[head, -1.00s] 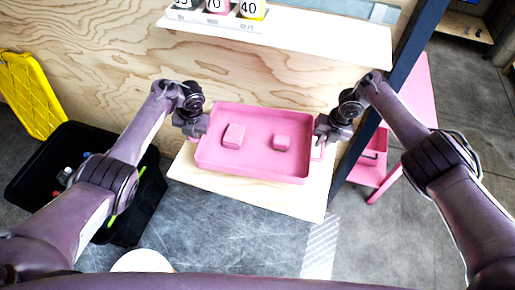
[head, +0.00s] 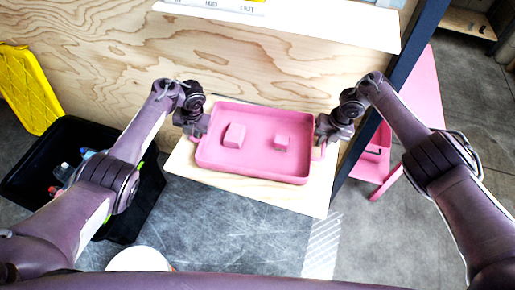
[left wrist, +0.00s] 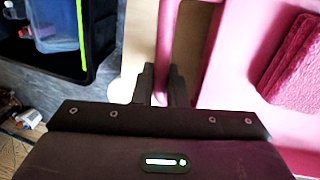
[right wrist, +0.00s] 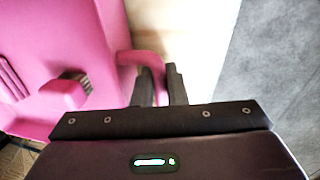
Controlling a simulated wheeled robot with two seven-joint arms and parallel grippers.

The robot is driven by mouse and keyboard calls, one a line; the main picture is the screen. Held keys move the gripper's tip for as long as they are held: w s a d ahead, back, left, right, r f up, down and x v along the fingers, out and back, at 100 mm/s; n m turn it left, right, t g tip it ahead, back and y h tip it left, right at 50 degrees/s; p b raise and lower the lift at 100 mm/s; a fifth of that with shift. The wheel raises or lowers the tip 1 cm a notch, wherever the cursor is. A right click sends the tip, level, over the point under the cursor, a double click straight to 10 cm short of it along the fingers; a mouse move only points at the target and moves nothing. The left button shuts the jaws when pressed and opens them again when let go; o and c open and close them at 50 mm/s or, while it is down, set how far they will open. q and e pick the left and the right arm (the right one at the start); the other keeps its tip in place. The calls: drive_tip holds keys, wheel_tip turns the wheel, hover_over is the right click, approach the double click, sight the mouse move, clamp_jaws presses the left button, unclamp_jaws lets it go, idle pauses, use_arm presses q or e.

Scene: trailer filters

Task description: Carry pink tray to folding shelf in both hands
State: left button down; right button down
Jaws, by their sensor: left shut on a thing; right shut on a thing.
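The pink tray (head: 250,172) is level in the head view, over a light wood shelf board (head: 318,205) against the plywood wall. I cannot tell whether its underside touches the board. Two pink blocks, a larger one (head: 234,135) and a smaller one (head: 283,143), lie inside it. My left gripper (head: 198,132) is shut on the tray's left handle, which runs between the fingers in the left wrist view (left wrist: 165,50). My right gripper (head: 322,138) is shut on the right handle, seen in the right wrist view (right wrist: 135,58).
A white upper shelf (head: 300,25) juts from the wall above the tray. A dark post (head: 375,120) and pink furniture (head: 425,90) stand right. A black bin (head: 140,215) with bottles and a yellow crate (head: 25,90) are left. Grey floor lies in front.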

use_arm(q)
drive_tip(key=shift+f+b, duration=0.3)
drive_tip(key=shift+f, duration=0.15)
use_arm(e)
drive_tip(key=shift+f, duration=0.5)
use_arm(q)
drive_tip(key=c, duration=1.8)
unclamp_jaws()
drive_tip(key=shift+r, duration=0.2)
use_arm(e)
drive_tip(key=c, duration=1.8)
unclamp_jaws()
drive_tip(key=shift+r, duration=0.2)
use_arm(q)
drive_tip(key=o, duration=0.3)
use_arm(e)
drive_tip(key=o, duration=0.3)
use_arm(q)
drive_tip(key=shift+o, duration=0.2)
use_arm(e)
drive_tip(key=shift+o, duration=0.2)
use_arm(q)
wheel_tip(320, 180, up, 12)
drive_tip(key=d, duration=0.2)
drive_tip(key=shift+s+d+f, duration=0.15)
use_arm(e)
wheel_tip(320, 180, up, 7)
drive_tip(key=d, duration=0.1)
drive_tip(key=shift+d+r, duration=0.15)
drive_tip(key=shift+d, duration=0.05)
